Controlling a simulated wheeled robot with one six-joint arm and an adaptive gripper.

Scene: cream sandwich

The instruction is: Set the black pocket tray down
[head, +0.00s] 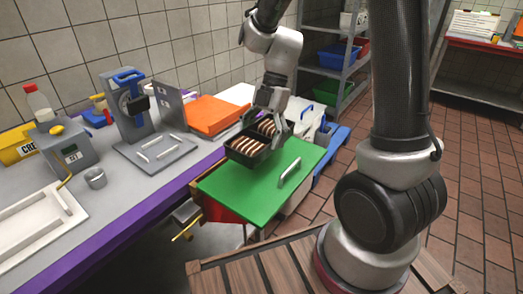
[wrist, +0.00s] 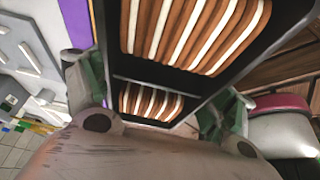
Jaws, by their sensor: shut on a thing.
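The black pocket tray (head: 247,160) is over the left-back part of a green board (head: 240,201). It has two pockets filled with rows of brown-and-cream sandwich biscuits (head: 249,147). In the wrist view the tray's dark divider (wrist: 150,86) runs between the filled pockets. My gripper (head: 270,124) comes down from above and is shut on the tray, with one finger on each side of it. The tray looks about level. I cannot tell whether its underside touches the green board.
An orange block (head: 214,115) lies behind on the grey counter (head: 120,190). A press-like device (head: 135,110) stands left. The green board's front part is clear.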

